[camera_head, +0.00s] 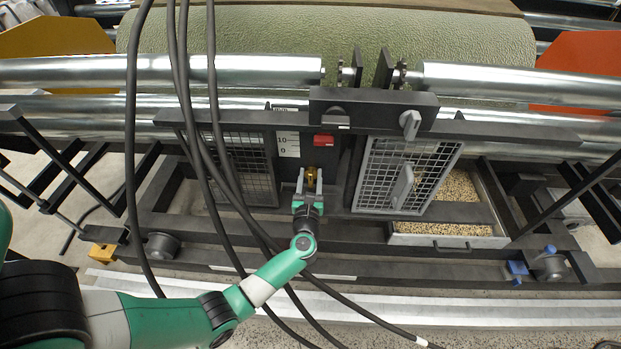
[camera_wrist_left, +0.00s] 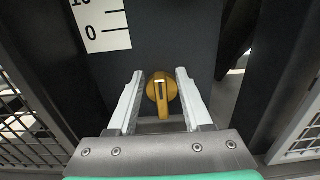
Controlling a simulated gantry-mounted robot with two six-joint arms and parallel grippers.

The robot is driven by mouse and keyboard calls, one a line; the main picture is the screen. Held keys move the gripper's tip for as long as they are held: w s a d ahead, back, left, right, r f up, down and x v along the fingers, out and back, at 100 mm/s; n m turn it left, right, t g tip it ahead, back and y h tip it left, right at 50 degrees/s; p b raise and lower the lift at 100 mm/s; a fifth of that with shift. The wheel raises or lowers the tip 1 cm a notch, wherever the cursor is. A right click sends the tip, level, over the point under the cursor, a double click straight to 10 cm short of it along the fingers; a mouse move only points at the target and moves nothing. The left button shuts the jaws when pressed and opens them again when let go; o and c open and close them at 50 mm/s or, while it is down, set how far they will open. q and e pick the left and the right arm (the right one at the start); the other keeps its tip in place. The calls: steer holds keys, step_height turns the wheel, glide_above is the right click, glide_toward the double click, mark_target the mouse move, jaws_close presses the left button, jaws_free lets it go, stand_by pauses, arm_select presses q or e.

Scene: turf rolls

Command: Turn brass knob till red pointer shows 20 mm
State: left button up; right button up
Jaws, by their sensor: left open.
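The brass knob (camera_head: 311,174) sits on the dark front panel of the machine. In the left wrist view the knob (camera_wrist_left: 161,95) is a round brass disc with a raised bar pointing downward. My left gripper (camera_head: 308,182) is open in front of it, one finger on each side. In the left wrist view the fingers (camera_wrist_left: 158,90) stand apart from the knob with gaps on both sides. The white scale (camera_head: 288,145) shows 10 and 0; its lower part also shows in the left wrist view (camera_wrist_left: 104,25). The red pointer (camera_head: 323,140) is right of the scale, near the 10 mark. My right gripper is not in view.
A mesh door (camera_head: 405,175) with a grey handle stands right of the knob, and a dark mesh panel (camera_head: 243,165) stands left. Dark cables (camera_head: 215,150) hang across the view. A tray of grains (camera_head: 455,240) lies at lower right. Steel rollers (camera_head: 170,70) run above.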

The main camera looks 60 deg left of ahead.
arm_select(q)
jaws_close()
stand_by(0.5)
